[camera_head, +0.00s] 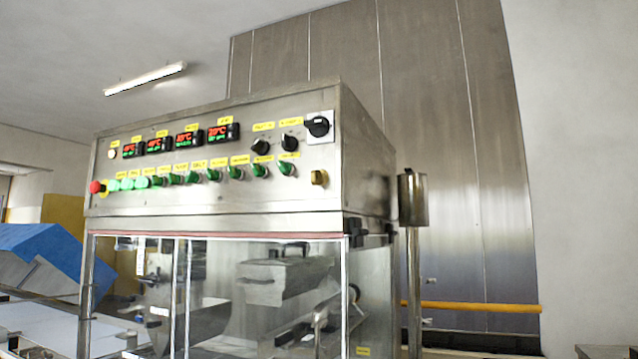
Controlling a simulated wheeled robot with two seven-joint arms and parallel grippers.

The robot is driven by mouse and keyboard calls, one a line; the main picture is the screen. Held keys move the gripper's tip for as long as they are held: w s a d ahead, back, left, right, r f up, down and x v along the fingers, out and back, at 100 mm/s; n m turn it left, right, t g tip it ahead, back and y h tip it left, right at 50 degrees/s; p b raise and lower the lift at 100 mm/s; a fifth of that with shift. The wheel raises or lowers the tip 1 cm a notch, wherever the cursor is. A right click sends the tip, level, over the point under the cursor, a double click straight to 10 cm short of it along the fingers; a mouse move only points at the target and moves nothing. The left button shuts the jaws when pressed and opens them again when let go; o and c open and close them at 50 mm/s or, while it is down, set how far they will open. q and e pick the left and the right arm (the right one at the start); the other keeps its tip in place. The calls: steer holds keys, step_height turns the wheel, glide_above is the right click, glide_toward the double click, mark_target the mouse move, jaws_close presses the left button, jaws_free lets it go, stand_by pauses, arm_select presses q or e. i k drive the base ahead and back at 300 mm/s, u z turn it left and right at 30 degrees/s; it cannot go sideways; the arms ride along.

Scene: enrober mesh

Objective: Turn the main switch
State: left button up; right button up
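The control panel (220,205) is the front of a steel box on top of the machine. At its upper right corner, a large black rotary switch (318,127) sits on a pale square plate; it looks like the main switch. Two smaller black knobs, a left one (260,146) and a right one (289,141), sit just left of it under yellow labels. A red mushroom button (96,187) is at the panel's far left. Neither of my grippers shows in the view.
Several green knobs and lit green buttons (142,182) line the panel below red digital displays (217,133). A brass-coloured fitting (319,178) is below the large switch. A glazed enclosure (215,290) is underneath. A steel post with a cylinder (412,200) stands at right. Space before the panel looks clear.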

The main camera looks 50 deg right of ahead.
mark_target(318, 126)
steer(key=u, duration=0.45)
steer(key=i, duration=1.8)
steer(key=z, duration=3.45)
